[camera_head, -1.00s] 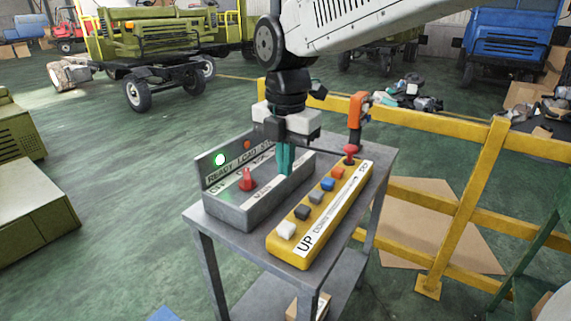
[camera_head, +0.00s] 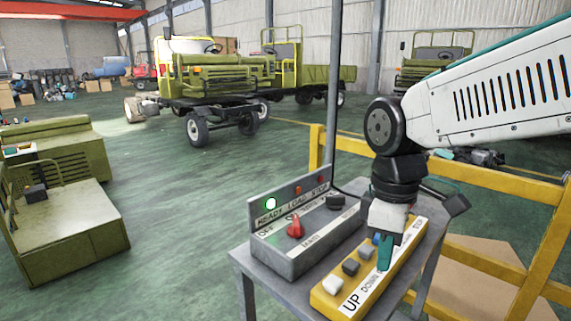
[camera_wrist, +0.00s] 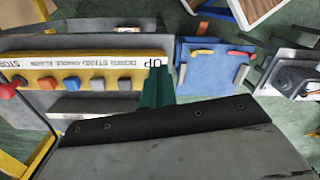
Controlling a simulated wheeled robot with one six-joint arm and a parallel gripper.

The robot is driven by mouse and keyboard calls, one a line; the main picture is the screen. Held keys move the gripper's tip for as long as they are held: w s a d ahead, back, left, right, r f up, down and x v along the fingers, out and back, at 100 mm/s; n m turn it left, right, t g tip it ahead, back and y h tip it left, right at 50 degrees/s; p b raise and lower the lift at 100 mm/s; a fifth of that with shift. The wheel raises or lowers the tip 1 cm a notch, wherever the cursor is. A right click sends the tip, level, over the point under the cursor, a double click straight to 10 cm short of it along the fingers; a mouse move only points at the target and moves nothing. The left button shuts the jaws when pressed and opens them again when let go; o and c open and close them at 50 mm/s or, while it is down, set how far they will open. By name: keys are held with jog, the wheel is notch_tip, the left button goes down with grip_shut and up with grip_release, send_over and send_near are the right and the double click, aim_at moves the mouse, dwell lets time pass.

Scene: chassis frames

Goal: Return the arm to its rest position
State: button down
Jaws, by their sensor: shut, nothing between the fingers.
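My gripper (camera_head: 385,254) is shut and empty, its teal fingers pointing down over the yellow button box in the head view. The fingers also show in the wrist view (camera_wrist: 157,88), near the "UP" end of the box. The yellow button box (camera_head: 322,300) carries a row of coloured buttons; the gripper hides some of them in the head view. Beside it on the grey metal table (camera_head: 243,262) is a grey control box (camera_head: 290,262) with a red knob (camera_head: 295,226) and a lit green lamp (camera_head: 271,204). I cannot tell whether the fingers touch the yellow box.
A yellow railing (camera_head: 500,258) runs behind and right of the table. A thin grey post (camera_head: 333,90) rises behind it. Olive vehicle parts (camera_head: 65,220) stand at left, an olive truck chassis (camera_head: 215,90) farther back. The green floor (camera_head: 180,195) between is clear.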

jog(key=s+d+f+m+t, duration=0.1)
jog(key=s+d+m, duration=0.9)
jog(key=s+m, duration=0.2)
jog(key=shift+s+d+t, duration=0.15)
jog(key=shift+s+t, duration=0.25)
jog(key=shift+s, duration=0.2)
jog(key=shift+f, duration=0.1)
